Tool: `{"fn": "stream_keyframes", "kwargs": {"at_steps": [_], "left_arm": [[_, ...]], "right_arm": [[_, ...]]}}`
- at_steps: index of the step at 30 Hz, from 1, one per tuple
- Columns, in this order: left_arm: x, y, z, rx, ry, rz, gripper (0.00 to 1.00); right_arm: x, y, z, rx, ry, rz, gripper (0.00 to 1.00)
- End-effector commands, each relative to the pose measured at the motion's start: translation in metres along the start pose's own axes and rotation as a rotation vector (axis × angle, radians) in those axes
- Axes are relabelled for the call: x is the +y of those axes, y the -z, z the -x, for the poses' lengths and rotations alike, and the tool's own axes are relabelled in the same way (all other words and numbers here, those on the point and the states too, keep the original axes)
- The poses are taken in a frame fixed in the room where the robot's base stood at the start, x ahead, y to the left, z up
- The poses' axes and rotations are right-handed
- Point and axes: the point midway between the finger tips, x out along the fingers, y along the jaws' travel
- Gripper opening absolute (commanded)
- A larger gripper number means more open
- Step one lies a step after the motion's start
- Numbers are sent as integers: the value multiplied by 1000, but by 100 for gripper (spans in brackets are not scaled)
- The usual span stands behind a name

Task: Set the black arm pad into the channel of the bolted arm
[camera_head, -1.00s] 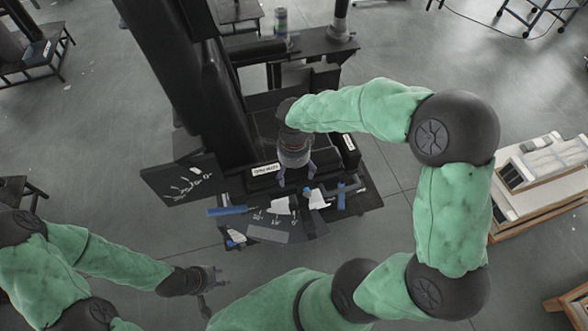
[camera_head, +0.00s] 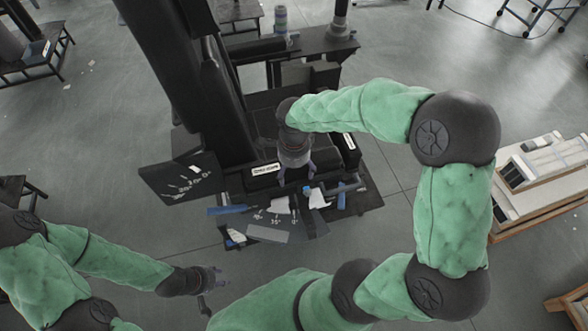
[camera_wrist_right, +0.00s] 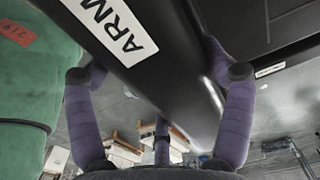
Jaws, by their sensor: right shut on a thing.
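My right gripper (camera_head: 296,180) points down in the head view at the foot of the black lift column (camera_head: 220,110). In the right wrist view its purple fingers stand on both sides of the black arm pad (camera_wrist_right: 185,75), a long dark piece with a white label reading ARM, and it is shut on it. The pad's far end is out of that view. Another black labelled part lies close beyond the right finger. The channel of the bolted arm cannot be made out clearly among the black parts. My left gripper (camera_head: 212,286) is open and empty, low over the floor at left.
A dark work shelf (camera_head: 285,233) with angle markings, white pieces and blue handles lies in front of the right gripper. A dark marked panel (camera_head: 182,180) sticks out at left. Bare floor lies around the left gripper.

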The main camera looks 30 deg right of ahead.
Motion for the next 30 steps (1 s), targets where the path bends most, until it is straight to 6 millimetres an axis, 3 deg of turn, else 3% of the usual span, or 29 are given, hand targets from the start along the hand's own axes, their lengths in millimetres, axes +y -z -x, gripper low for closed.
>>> {"fn": "stream_keyframes", "kwargs": {"at_steps": [4, 5, 6, 30], "left_arm": [[0, 0, 0, 0, 0, 0, 40], [0, 0, 0, 0, 0, 0, 40], [0, 0, 0, 0, 0, 0, 40], [0, 0, 0, 0, 0, 0, 40]], "right_arm": [[0, 0, 0, 0, 0, 0, 30], [0, 0, 0, 0, 0, 0, 87], [0, 0, 0, 0, 0, 0, 99], [0, 0, 0, 0, -1, 0, 100]]}}
